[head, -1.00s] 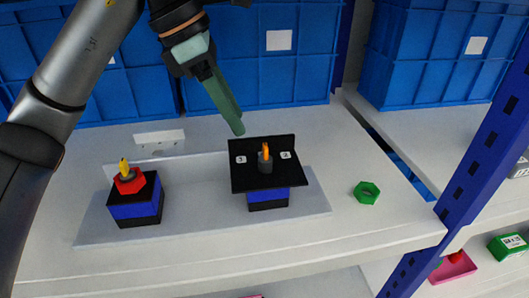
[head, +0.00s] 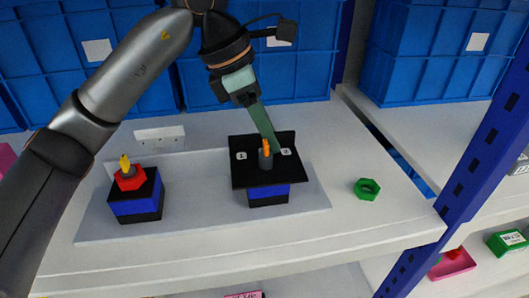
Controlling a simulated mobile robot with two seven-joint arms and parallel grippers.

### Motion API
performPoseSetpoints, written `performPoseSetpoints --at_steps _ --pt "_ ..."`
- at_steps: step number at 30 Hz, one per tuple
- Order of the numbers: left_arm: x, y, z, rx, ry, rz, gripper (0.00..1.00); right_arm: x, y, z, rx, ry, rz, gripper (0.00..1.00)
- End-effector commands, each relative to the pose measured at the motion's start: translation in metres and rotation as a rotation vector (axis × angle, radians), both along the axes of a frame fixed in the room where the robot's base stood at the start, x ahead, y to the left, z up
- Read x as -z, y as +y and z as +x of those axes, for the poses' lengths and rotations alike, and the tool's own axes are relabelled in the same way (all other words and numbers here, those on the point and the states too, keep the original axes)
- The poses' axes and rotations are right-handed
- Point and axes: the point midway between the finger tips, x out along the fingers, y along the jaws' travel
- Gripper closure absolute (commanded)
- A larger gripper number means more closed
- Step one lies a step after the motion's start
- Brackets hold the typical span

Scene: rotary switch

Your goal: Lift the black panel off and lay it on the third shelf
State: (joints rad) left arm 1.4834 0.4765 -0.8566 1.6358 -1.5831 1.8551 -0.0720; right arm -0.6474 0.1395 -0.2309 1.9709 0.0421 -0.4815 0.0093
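The black panel (head: 250,180) sits on the right-hand blue and black switch box (head: 268,194). It has a raised back edge and white labels "1" and "2". A dark knob (head: 265,160) with an orange pointer stands up through its middle. My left gripper (head: 276,149) comes down from above and behind, its green fingertips at the panel's back right part, by label "2" and just right of the knob. The fingers overlap in this view, so their gap and any contact with the panel cannot be told. My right gripper is not in view.
A second switch box (head: 136,206) with a red nut and yellow pointer stands at left on the grey plate (head: 210,220). A green nut (head: 367,189) lies on the white shelf (head: 385,228) at right. Blue crates (head: 300,85) line the back. A blue post (head: 470,165) stands at right.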

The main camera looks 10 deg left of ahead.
Motion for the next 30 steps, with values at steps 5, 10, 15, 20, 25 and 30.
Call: performPoseSetpoints --at_steps 5,10,15,20,25,30 --pt "-0.0002 0.0002 -0.0001 0.000 0.000 0.000 0.78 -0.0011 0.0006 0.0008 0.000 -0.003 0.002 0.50" --pt "-0.0003 0.0002 -0.0001 0.000 0.000 0.000 0.97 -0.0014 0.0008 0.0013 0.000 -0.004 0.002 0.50" --pt "-0.0004 0.0004 0.0000 0.000 0.000 0.000 1.00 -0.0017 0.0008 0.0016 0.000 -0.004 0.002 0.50" --pt "-0.0004 0.0004 0.0000 0.000 0.000 0.001 1.00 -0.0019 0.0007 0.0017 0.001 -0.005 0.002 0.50" --pt "-0.0003 0.0005 -0.0001 0.000 0.000 0.001 1.00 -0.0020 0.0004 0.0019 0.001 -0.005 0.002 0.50" --pt "-0.0003 0.0005 -0.0001 0.000 0.000 0.001 1.00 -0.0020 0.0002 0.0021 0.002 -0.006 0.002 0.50"
